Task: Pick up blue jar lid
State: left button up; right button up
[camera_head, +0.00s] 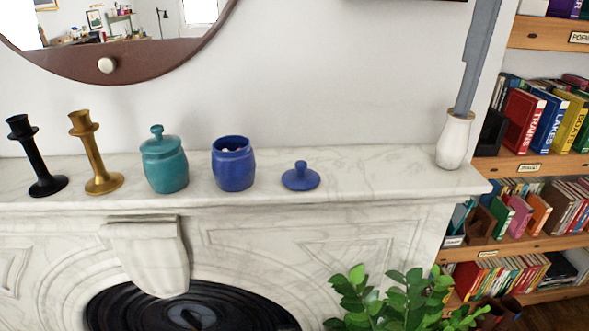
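The blue jar lid (300,177) lies on the marble mantel, knob up, to the right of the open blue jar (233,164). The lid and the jar are apart. The blue jar stands upright with its mouth uncovered, and something pale shows just inside the rim. Neither of my grippers is in the head view.
A lidded teal jar (165,163), a gold candlestick (97,155) and a black candlestick (37,158) stand left on the mantel (375,172). A white vase (454,141) stands at the right end. The mantel between lid and vase is clear. A plant (400,300) is below.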

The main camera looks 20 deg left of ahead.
aim_at(300, 178)
jog(key=i+j, duration=0.3)
jog(key=j, duration=0.15)
jog(key=i+j, duration=0.65)
jog(key=j, duration=0.25)
